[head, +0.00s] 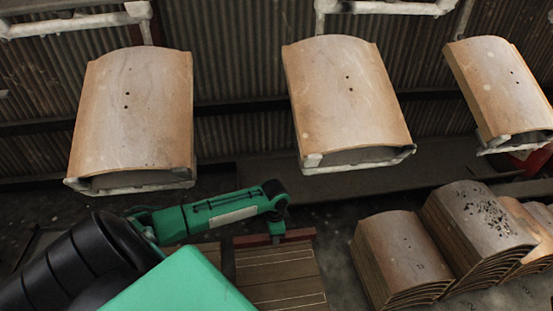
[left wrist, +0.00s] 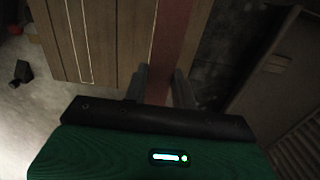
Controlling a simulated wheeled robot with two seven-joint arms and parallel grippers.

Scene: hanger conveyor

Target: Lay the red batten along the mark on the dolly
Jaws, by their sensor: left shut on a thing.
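The red batten (head: 300,236) lies crosswise at the far edge of the brown wooden dolly (head: 285,273). Pale lines (head: 283,262) run across the dolly's boards, roughly parallel to the batten and apart from it. My left gripper (head: 277,232) is above the batten and shut on it. In the left wrist view the batten (left wrist: 173,35) passes between the two fingers (left wrist: 162,85), along the dolly's edge, with the pale outline (left wrist: 88,45) to its left. I cannot tell whether the batten touches the dolly. My right gripper is not in view.
Curved wooden panels (head: 135,115) (head: 348,95) (head: 500,88) hang in pale frames above and behind. Stacks of curved panels (head: 400,255) (head: 478,220) stand right of the dolly, with a strip of dark floor between. More brown boards (head: 205,252) show left of the dolly.

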